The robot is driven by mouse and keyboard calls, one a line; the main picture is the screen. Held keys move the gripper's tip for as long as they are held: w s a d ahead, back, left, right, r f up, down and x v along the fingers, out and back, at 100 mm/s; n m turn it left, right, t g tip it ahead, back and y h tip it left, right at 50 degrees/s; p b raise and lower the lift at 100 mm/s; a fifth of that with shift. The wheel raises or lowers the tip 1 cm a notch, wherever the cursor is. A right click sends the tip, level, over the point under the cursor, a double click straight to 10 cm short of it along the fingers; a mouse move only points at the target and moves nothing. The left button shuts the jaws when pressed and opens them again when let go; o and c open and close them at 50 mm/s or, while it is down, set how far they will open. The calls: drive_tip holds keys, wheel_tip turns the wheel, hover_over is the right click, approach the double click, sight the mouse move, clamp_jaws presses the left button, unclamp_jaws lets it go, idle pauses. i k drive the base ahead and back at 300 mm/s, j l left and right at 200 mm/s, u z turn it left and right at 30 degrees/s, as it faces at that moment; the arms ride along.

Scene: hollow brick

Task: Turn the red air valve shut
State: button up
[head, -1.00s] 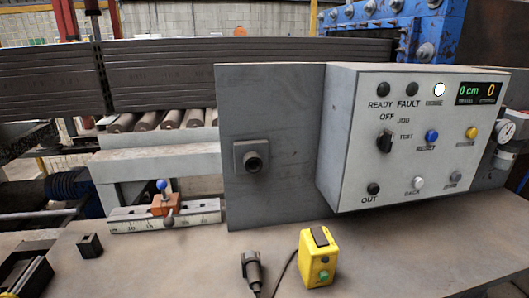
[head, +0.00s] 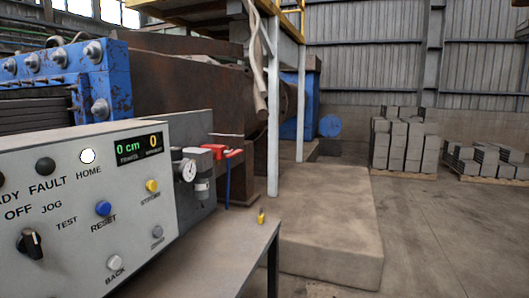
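The red air valve (head: 233,153) shows in the head view, just right of the grey control box. Its red handle lies roughly level, pointing to the right. A blue hose (head: 228,185) hangs down below it. A round pressure gauge (head: 187,171) and a grey filter unit (head: 202,187) sit just left of it. My gripper is not in view.
The control box (head: 70,215) with knob and buttons fills the left. A small yellow item (head: 261,216) lies near the right edge of the table (head: 205,262). A concrete block (head: 325,235), a white post (head: 273,120) and open floor (head: 445,235) lie to the right.

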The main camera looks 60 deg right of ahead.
sight(230, 154)
drive_tip(key=z, duration=0.9)
